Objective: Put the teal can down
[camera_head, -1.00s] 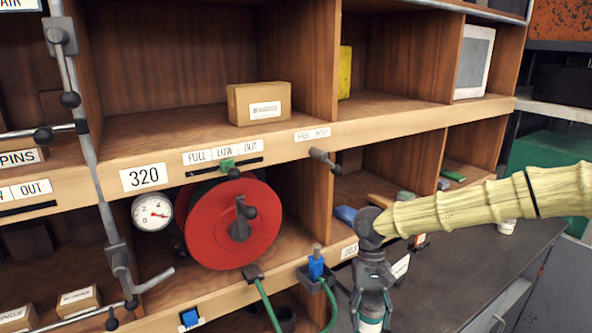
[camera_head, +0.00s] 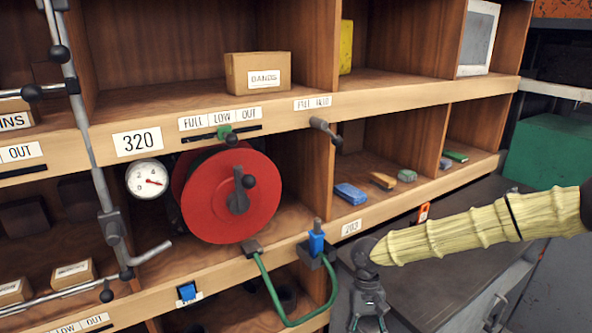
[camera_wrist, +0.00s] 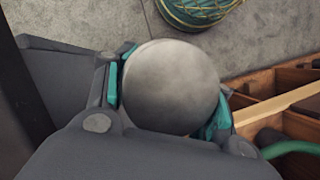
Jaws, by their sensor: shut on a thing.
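My gripper (camera_head: 369,318) is at the bottom edge of the head view, pointing down in front of the shelf. In the wrist view it is shut around the teal can (camera_wrist: 170,85), and I look at the can's round grey end. Teal shows at both sides of that end, beside the fingers; I cannot tell can wall from finger pads there. In the head view the can is mostly cut off by the bottom edge.
A wooden shelf holds a red reel (camera_head: 215,205), a gauge (camera_head: 147,179) and a cardboard box (camera_head: 258,73). A green hose (camera_head: 290,322) loops out near my gripper. A dark worktop (camera_head: 440,235) lies right. The wrist view shows concrete floor and a netted teal object (camera_wrist: 200,12).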

